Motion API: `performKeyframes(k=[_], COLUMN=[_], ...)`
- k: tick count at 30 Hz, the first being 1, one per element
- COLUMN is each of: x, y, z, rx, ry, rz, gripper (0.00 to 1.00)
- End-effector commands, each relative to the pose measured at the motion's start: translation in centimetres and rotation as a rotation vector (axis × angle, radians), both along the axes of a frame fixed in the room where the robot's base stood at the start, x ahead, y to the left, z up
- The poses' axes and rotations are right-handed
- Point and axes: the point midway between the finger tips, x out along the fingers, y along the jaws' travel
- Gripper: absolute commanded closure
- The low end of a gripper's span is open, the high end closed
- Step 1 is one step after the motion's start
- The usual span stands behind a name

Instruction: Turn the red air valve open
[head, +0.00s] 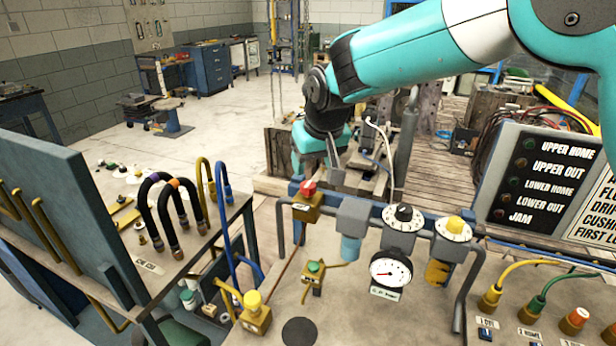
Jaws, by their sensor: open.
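The red air valve (308,188) has a red knob on a brass-coloured body. It sits at the back left of the air panel, at the left end of the row of fittings. My gripper (335,168) hangs down from the teal arm, just above and to the right of the red knob in the picture. The jaws are open and look empty; they are small and partly hidden by the wrist. I see a gap between the jaws and the knob in the picture, but cannot tell the depth between them.
Beside the valve stand a black dial (404,214), a yellow dial (454,227) and a pressure gauge (390,270). A green-knobbed valve (314,268) and a yellow-knobbed valve (253,303) are nearer. Blue hoses (222,200) rise at left; a lettered sign (540,185) stands right.

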Motion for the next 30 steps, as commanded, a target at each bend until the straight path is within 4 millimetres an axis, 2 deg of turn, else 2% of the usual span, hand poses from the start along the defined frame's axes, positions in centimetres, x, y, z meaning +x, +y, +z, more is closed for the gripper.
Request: performKeyframes(k=[6,10,15,23,24,30], x=[1.6,2.2,2.6,2.7,2.7,2.7], y=[0.7,1.0,1.2,1.2,1.2,1.2], z=[-4.0,-5.7,-6.8,-7.0,-7.0,-7.0], rx=[-0.002,-0.001,0.001,0.001,0.001,0.0], ry=[0.002,0.002,-0.001,-0.002,-0.001,-0.001], rz=[-0.001,-0.001,-0.001,-0.001,-0.001,0.0], gripper=[0.39,0.39,0.39,0.39,0.41,0.87])
